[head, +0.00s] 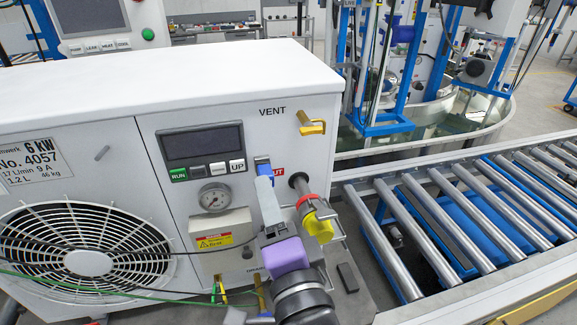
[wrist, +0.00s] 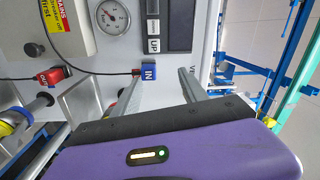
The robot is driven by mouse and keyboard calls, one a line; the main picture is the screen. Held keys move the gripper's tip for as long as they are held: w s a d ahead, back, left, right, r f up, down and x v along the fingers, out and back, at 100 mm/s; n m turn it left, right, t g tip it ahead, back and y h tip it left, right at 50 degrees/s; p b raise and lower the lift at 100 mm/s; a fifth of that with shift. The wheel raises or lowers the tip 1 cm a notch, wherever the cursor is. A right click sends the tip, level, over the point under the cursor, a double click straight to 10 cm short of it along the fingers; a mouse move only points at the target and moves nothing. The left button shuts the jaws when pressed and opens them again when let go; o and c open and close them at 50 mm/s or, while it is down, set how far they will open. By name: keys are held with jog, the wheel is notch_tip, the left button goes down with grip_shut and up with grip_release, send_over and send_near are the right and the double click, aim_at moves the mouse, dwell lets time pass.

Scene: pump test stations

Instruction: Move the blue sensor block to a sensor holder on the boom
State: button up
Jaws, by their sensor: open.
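The blue sensor block (wrist: 149,70), marked IN, sits at the front of the white pump unit in the wrist view, with a dark cable running from it. In the head view the blue block (head: 263,161) is partly hidden behind a finger. My gripper (wrist: 160,75) is open, its two grey fingers pointing at the panel with the block between or just beyond their tips. Contact cannot be told. In the head view my gripper (head: 264,178) reaches up from below, its purple body covering the lower panel. I cannot make out a sensor holder or boom for certain.
A red block (wrist: 51,76) sits on a pipe fitting left of the blue one in the wrist view. The white unit (head: 230,80) carries a gauge (head: 214,197) and a yellow vent handle (head: 311,123). A roller conveyor (head: 440,225) runs right; a blue-framed tank stands behind.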

jog(key=shift+w+d+f+m+h, duration=0.1)
jog(key=shift+d+f+m+h, duration=0.15)
jog(key=shift+f+m, duration=0.35)
jog(key=shift+w+d+f+m+h, duration=0.15)
jog(key=shift+d+f+m, duration=0.15)
jog(key=shift+m, duration=0.5)
jog(key=shift+s, duration=0.1)
jog(key=shift+b+x, duration=0.3)
jog(key=shift+x, duration=4.25)
jog(key=shift+s+a+f+b, duration=0.1)
jog(key=shift+f+b, duration=0.1)
jog(key=shift+b, duration=0.15)
jog(key=shift+c, duration=0.2)
grip_shut()
jog(key=shift+v, duration=2.95)
